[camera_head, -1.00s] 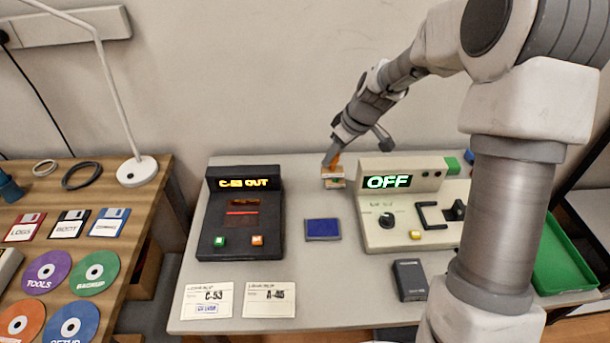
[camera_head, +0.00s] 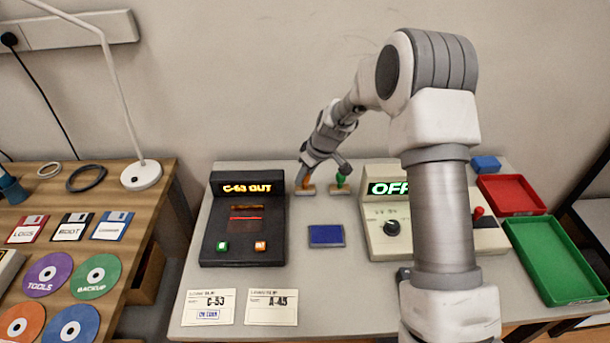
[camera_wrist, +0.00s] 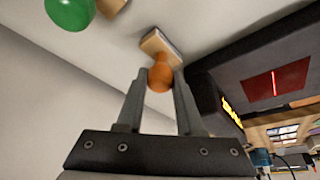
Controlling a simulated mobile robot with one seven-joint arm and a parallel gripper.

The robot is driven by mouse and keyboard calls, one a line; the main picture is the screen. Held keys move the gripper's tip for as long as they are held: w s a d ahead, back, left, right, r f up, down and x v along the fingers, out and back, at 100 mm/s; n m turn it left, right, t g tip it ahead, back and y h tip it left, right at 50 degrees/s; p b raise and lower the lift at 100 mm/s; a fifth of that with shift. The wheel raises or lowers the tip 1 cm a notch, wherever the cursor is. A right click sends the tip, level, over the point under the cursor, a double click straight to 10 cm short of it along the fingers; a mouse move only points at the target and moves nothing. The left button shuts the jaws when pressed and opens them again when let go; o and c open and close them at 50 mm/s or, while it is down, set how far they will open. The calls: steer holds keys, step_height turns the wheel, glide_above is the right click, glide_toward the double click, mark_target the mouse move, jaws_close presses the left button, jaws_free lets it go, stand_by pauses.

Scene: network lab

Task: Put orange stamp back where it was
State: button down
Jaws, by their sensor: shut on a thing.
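The orange stamp has an orange round knob (camera_wrist: 160,78) on a wooden base (camera_wrist: 158,43). My gripper (camera_head: 306,180) is shut on the knob, with one finger on each side in the wrist view. The green knob also shows at the top left of the wrist view (camera_wrist: 70,12).
The black machine (camera_head: 243,220) reads "C-63 OUT". A blue pad (camera_head: 326,235) and two paper cards (camera_head: 271,308) lie in front. A beige machine (camera_head: 384,232) reading "OFF" is partly behind my arm. Red (camera_head: 510,195) and green trays (camera_head: 556,262) are at right.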

steer(key=shift+f, duration=0.15)
steer(key=c, duration=0.5)
jaws_free()
steer(key=shift+c, duration=0.2)
